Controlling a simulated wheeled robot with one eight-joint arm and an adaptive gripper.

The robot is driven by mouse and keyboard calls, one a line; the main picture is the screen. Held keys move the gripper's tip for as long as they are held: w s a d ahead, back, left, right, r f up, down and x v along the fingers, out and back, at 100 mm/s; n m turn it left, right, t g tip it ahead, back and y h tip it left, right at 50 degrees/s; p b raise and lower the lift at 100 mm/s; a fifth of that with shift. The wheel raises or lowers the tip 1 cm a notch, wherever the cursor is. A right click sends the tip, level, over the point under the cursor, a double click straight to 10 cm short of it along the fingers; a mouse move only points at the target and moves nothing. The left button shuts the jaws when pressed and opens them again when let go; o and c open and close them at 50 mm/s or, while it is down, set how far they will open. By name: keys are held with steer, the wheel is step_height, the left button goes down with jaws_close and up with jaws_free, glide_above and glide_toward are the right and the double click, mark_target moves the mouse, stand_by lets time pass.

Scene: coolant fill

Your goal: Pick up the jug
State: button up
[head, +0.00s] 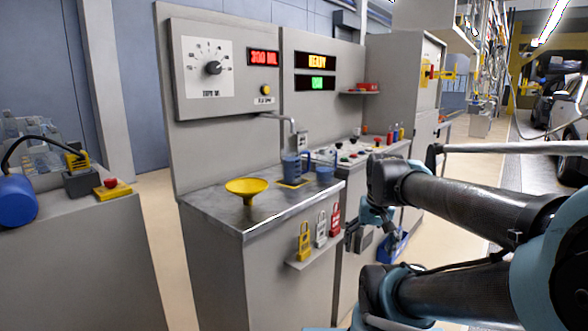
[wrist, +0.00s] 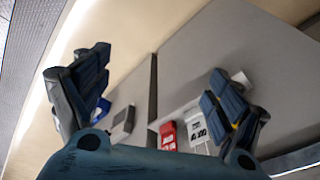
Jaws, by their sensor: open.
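The blue jug (head: 291,166) stands upright on the grey metal counter (head: 215,203) in the head view, on a yellow-marked spot below a metal spout (head: 279,117). Its handle is on its right side. My gripper (head: 376,213) hangs in front of and to the right of the counter, apart from the jug. The wrist view shows my gripper (wrist: 155,95) open and empty, its two fingers spread wide. The jug is not seen in the wrist view.
A dispenser panel (head: 215,70) with a dial and lit displays rises behind the counter. Yellow, white and red padlocks (head: 321,229) hang on a small front ledge; a red one (wrist: 168,136) shows in the wrist view. An emergency button (head: 111,184) sits on the left bench.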

steer(key=w+a+r+m+y, duration=0.1)
steer(key=w+a+r+m, duration=0.3)
steer(key=w+r, duration=0.65)
step_height(320, 180, up, 21)
steer(key=m+g+y, duration=0.2)
steer(key=m+y, duration=0.1)
steer(key=m, duration=0.9)
glide_above(295, 149)
steer(key=d, duration=0.5)
steer(key=x, duration=1.6)
steer(key=shift+s+f, duration=0.1)
steer(key=shift+f, duration=0.15)
steer(key=c, duration=1.7)
